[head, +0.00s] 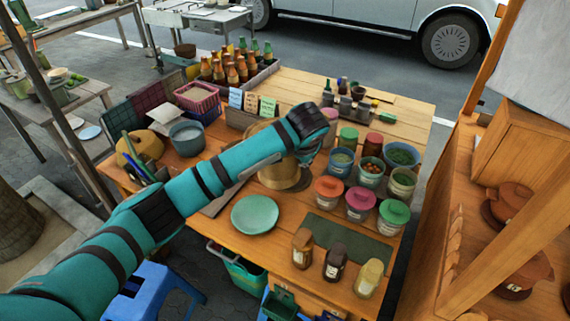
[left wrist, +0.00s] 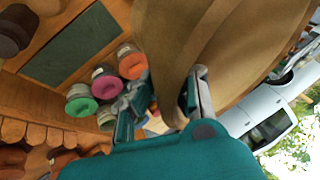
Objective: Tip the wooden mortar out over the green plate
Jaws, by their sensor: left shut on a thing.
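The wooden mortar (head: 281,178) is in the middle of the table in the head view, partly hidden behind my left arm. It fills the upper part of the left wrist view (left wrist: 225,55). My left gripper (left wrist: 165,98) is shut on the mortar, with one finger on each side of its wall. In the head view the left gripper (head: 304,155) is partly hidden by its own wrist. The green plate (head: 255,214) lies flat in front and to the left of the mortar, and looks empty. The mortar's inside is hidden. My right gripper is not in view.
Several tubs and jars (head: 358,203) crowd the table right of the mortar. Shaker jars (head: 335,263) stand near the front edge beside a dark green mat (head: 345,240). A bottle crate (head: 240,75) is at the back. Bare wood surrounds the plate's right side.

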